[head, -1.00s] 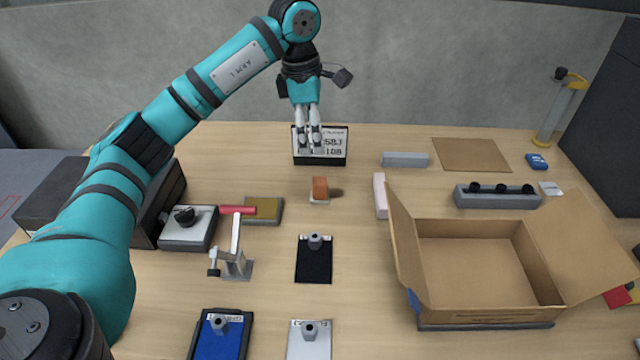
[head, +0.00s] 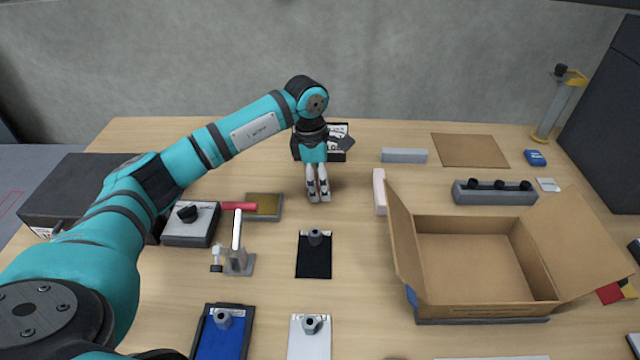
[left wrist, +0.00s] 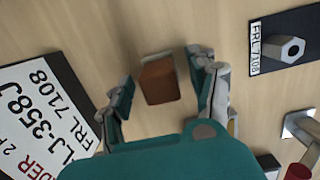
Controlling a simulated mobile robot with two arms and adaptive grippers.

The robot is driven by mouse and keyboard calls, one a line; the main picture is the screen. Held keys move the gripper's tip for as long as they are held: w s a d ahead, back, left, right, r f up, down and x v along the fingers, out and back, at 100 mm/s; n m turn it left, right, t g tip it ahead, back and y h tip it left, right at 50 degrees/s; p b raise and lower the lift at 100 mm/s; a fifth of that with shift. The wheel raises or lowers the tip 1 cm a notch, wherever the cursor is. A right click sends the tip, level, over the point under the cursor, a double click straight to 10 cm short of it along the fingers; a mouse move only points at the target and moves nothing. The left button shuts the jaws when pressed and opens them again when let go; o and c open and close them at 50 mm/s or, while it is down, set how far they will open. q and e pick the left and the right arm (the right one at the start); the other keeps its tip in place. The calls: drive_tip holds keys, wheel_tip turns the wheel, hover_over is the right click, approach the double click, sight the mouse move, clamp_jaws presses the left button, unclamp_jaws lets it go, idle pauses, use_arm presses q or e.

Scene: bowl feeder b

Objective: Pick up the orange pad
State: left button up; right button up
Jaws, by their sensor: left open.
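The orange pad (left wrist: 160,82) shows in the left wrist view as a small orange-brown block on the wooden table. It lies between the two spread fingers of my left gripper (left wrist: 160,88), with a visible gap on each side. In the head view my left gripper (head: 319,197) points down over the pad's spot and hides the pad. The gripper is open and holds nothing. My right gripper is not in view.
A printed sign (left wrist: 45,105) stands behind the gripper. A black plate with a hex knob (head: 314,262) lies in front of it. A metal stand (head: 237,250) is left, an open cardboard box (head: 480,310) right. The table between is fairly clear.

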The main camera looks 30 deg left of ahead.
use_arm(q)
drive_tip(key=c, duration=0.8)
clamp_jaws()
wheel_tip(320, 180, up, 10)
drive_tip(key=shift+b, duration=0.45)
